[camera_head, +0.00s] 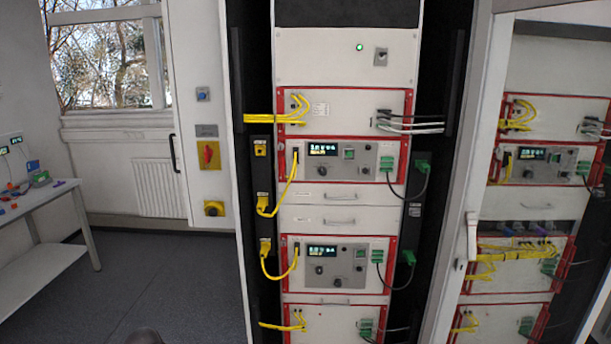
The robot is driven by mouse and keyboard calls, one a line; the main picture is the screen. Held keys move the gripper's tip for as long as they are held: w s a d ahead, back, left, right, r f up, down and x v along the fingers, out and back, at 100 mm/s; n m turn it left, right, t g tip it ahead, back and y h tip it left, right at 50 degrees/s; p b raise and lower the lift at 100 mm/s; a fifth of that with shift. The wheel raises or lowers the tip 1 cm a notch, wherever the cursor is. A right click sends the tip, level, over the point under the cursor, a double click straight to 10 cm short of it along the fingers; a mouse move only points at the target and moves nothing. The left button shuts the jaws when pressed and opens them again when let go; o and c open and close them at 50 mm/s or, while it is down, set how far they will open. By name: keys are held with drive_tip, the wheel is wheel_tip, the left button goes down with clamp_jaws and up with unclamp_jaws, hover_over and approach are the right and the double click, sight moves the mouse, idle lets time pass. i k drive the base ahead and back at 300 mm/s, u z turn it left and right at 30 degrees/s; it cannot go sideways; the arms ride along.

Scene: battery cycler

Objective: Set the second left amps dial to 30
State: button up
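The left rack holds two red-framed cycler units with lit displays. The upper unit (340,182) has a display (323,149) and small dark knobs, one below the display (322,170). The lower unit (300,283) has a display (322,250), a dark knob below it (319,269) and another small knob to the right (360,269). The amps labels, dial settings and display digits are too small to read, so I cannot tell which knob is the amps dial. My gripper is not in view.
Yellow cables (291,187) loop at the left of the units, and dark cables with green plugs (422,167) at the right. A second rack (525,210) stands at the right, beyond a pale door frame (470,150). A bench (35,203) stands far left. The dark floor (180,280) between is clear.

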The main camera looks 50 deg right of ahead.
sight(323, 170)
drive_tip(key=u, duration=0.45)
drive_tip(key=k, duration=1.55)
drive_tip(key=z, duration=1)
drive_tip(key=i, duration=0.75)
